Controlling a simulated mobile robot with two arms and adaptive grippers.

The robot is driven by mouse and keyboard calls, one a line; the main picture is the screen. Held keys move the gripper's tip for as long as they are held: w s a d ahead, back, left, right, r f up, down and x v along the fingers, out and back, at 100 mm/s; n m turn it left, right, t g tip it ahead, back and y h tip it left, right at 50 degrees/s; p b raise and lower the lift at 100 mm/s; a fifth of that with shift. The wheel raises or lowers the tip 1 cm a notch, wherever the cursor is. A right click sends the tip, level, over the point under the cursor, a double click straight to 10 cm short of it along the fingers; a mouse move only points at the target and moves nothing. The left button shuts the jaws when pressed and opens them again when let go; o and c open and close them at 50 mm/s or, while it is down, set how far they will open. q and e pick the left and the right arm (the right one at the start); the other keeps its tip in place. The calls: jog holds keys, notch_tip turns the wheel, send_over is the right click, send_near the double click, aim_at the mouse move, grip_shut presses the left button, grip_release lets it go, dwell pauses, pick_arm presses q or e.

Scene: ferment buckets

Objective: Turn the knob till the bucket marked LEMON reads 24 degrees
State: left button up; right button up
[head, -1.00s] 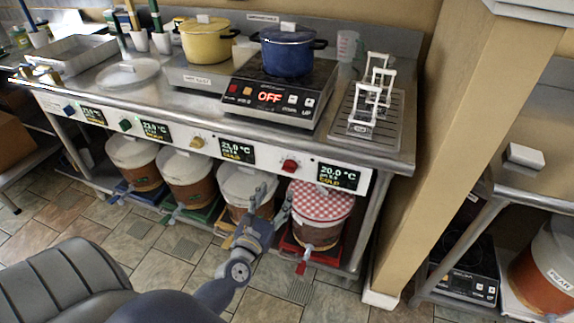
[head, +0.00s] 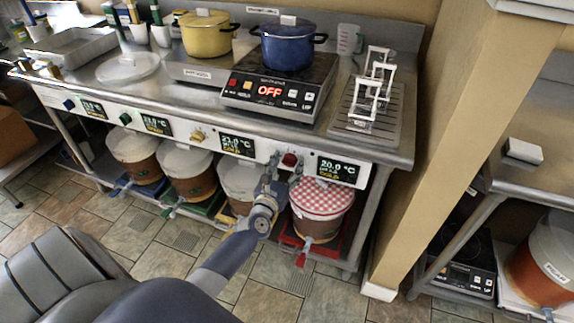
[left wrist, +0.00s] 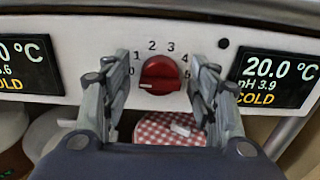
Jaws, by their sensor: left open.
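A red knob (left wrist: 161,75) sits on the white control panel, with a printed scale around it and its white mark near 0. It also shows in the head view (head: 290,160). The display to its right (left wrist: 277,82) reads 20.0 °C, pH 3.9, COLD. My left gripper (left wrist: 165,85) is open, with one finger on each side of the red knob; I cannot tell whether either touches it. Below the knob stands a bucket with a red checked lid (head: 321,199). No LEMON label can be read on the buckets under this counter. My right gripper is not in view.
Other knobs, yellow (head: 198,136), green (head: 125,119) and blue (head: 69,104), line the panel with their displays. A blue pot (head: 288,45) stands on the cooktop, which reads OFF. A wooden post (head: 455,120) rises right of the counter.

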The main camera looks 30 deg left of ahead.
pick_arm(q)
jog(key=c, duration=1)
jog(key=shift+c, duration=0.2)
